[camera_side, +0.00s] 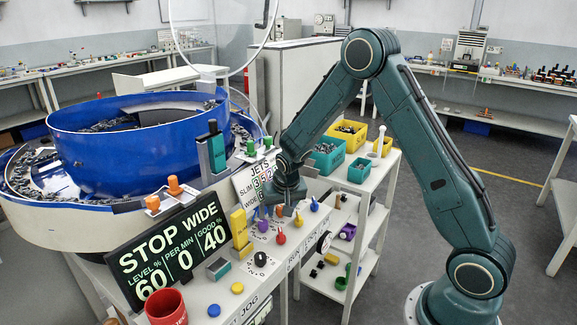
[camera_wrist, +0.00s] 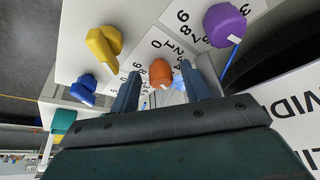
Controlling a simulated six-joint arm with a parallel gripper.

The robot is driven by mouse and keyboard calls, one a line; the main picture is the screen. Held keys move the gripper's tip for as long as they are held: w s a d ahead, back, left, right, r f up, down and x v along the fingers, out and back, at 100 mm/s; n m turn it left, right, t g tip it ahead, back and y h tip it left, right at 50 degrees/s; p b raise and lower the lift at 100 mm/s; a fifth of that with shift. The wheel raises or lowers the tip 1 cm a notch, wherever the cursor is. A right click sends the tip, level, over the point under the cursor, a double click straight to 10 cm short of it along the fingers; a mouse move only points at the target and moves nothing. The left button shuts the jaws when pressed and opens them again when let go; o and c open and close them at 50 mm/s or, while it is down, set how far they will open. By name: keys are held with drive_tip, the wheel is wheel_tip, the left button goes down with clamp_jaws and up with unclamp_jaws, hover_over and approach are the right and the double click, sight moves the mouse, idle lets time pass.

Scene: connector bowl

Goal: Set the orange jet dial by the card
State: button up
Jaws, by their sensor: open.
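The orange dial (camera_wrist: 161,72) shows in the wrist view on a white panel with numbers around it. It appears between the two fingers of my gripper (camera_wrist: 168,80), which is open; whether the fingers are level with it, I cannot tell. In the side view my gripper (camera_side: 289,207) points down over the dial panel and the orange dial cannot be made out. The JETS card (camera_side: 247,183) stands behind my gripper, with SLIM and WIDE rows; SLIM begins 3, 5, 2, and the WIDE numbers are partly hidden. Its inverted lettering shows in the wrist view (camera_wrist: 290,112).
A purple dial (camera_wrist: 226,25) and a yellow dial (camera_wrist: 103,45) flank the orange one. A red knob (camera_side: 281,238) stands on the panel. The blue bowl (camera_side: 140,140) is at left. A display (camera_side: 170,250) reads STOP WIDE, 60, 0, 40. A red cup (camera_side: 166,308) stands in front.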

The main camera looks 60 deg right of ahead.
drive_tip(key=c, duration=1)
drive_tip(key=shift+n, duration=0.3)
drive_tip(key=n, duration=0.1)
drive_tip(key=n+y, duration=0.1)
drive_tip(key=n, duration=0.1)
drive_tip(key=shift+s+d+n+t+y, duration=0.1)
drive_tip(key=shift+d+n+t+y, duration=0.2)
drive_tip(key=shift+n, duration=0.1)
drive_tip(key=shift+n+y, duration=0.6)
drive_tip(key=shift+n, duration=0.9)
drive_tip(key=o, duration=1)
